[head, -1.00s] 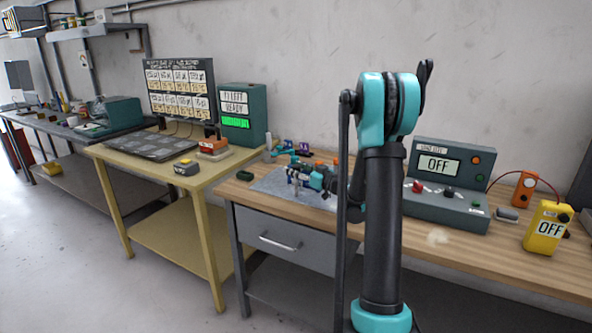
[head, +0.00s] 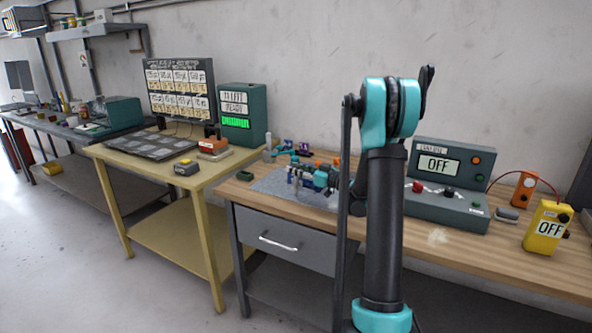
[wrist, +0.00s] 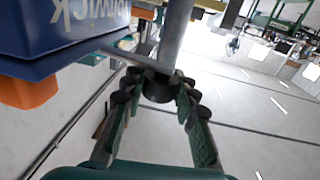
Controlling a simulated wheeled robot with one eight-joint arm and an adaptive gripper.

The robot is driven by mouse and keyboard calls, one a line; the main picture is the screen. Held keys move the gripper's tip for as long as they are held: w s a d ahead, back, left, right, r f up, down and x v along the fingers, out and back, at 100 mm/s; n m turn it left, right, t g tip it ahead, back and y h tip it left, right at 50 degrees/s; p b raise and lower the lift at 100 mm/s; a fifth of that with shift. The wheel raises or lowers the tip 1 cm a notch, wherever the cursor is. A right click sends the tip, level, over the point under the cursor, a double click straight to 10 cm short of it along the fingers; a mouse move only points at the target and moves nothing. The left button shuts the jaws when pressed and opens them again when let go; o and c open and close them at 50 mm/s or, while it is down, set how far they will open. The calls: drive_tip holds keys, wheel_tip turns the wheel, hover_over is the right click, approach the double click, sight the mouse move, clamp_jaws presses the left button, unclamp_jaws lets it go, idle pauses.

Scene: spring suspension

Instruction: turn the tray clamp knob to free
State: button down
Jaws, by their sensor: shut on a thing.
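A dark round knob (wrist: 157,86) at the end of a grey post (wrist: 174,40) shows in the wrist view; I take it for the tray clamp knob. My gripper (wrist: 155,92) has its two green and black fingers closed around it, one on each side. In the head view my gripper (head: 297,176) is small, over the grey mat (head: 270,184) on the wooden bench. The knob is too small to make out there. I cannot read any mark showing its turn.
A blue box (wrist: 60,30) with white lettering and an orange block (wrist: 28,90) lie close by in the wrist view.

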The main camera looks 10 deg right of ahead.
drive_tip(key=shift+n+g+y, duration=1.2)
drive_tip(key=shift+n+g, duration=0.2)
drive_tip(key=shift+g, duration=0.4)
drive_tip(key=c, duration=1.1)
unclamp_jaws()
drive_tip(key=shift+c, duration=0.2)
drive_tip(key=v, duration=0.7)
drive_tip(key=shift+s+d, duration=0.15)
drive_tip(key=shift+d, duration=0.05)
